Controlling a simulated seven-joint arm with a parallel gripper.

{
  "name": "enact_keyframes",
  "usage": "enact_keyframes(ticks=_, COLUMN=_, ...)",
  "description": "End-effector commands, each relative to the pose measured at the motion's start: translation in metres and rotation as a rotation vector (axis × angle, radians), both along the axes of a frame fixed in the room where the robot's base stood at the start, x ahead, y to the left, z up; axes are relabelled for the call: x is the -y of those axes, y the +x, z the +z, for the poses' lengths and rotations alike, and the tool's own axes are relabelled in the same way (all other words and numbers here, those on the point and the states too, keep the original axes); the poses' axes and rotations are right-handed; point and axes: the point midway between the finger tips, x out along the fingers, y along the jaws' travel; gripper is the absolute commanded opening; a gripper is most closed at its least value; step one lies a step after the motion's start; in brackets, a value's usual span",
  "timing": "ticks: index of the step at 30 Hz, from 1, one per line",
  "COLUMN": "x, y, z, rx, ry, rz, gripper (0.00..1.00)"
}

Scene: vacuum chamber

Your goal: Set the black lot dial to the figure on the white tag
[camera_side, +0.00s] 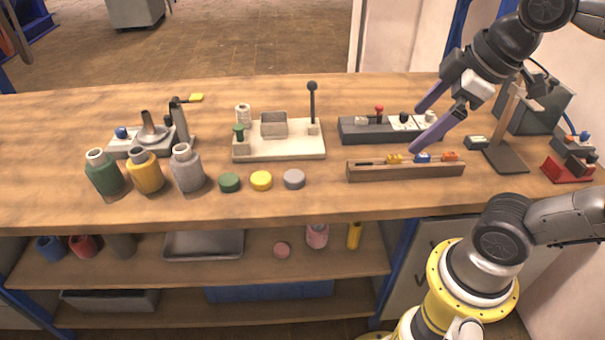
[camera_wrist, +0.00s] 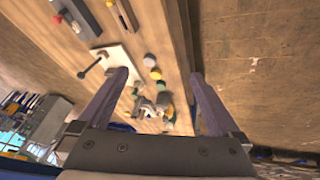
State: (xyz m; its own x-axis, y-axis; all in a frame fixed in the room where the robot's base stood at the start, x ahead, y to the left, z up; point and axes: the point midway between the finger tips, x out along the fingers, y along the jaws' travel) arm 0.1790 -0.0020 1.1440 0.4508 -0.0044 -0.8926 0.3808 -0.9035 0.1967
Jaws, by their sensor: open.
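A dark box (camera_side: 365,131) stands on the bench, with a red-topped knob (camera_side: 379,111) and pale plates on its right part. A small black knob (camera_side: 404,118) on it may be the black lot dial; its setting is too small to read. I cannot pick out the white tag or its figure for certain. My gripper (camera_side: 418,129) is open and empty, its two purple fingers apart at the box's right end in the side view. In the wrist view my gripper (camera_wrist: 158,88) frames the bench's far part, and the dark box (camera_wrist: 80,15) shows at the top left.
A wooden rack (camera_side: 405,173) with coloured pieces stands in front of the box. A cream base (camera_side: 280,152) with an upright black lever (camera_side: 312,100) is to its left. Bottles (camera_side: 187,172) and round lids (camera_side: 261,180) stand further left. A dark stand (camera_side: 505,155) is at the right.

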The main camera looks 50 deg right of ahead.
Motion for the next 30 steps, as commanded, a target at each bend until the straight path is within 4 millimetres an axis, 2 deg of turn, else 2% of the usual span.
enact_keyframes(ticks=1, x=-0.002, y=-0.011, z=-0.018, rx=0.006, ry=0.036, rz=-0.06, gripper=1.0)
enact_keyframes(ticks=3, x=-0.002, y=-0.02, z=-0.04, rx=0.005, ry=0.091, rz=-0.167, gripper=1.0)
enact_keyframes(ticks=6, x=-0.002, y=-0.021, z=-0.057, rx=-0.002, ry=0.151, rz=-0.29, gripper=1.0)
enact_keyframes(ticks=11, x=-0.002, y=-0.015, z=-0.053, rx=0.027, ry=0.205, rz=-0.382, gripper=1.0)
enact_keyframes(ticks=18, x=-0.002, y=-0.015, z=-0.053, rx=0.025, ry=0.206, rz=-0.386, gripper=0.64)
enact_keyframes(ticks=23, x=-0.002, y=-0.018, z=-0.053, rx=0.007, ry=0.151, rz=-0.288, gripper=0.64)
enact_keyframes(ticks=26, x=-0.002, y=-0.014, z=-0.036, rx=0.021, ry=0.094, rz=-0.172, gripper=0.64)
enact_keyframes(ticks=30, x=0.002, y=0.007, z=-0.004, rx=0.011, ry=-0.002, rz=-0.01, gripper=0.64)
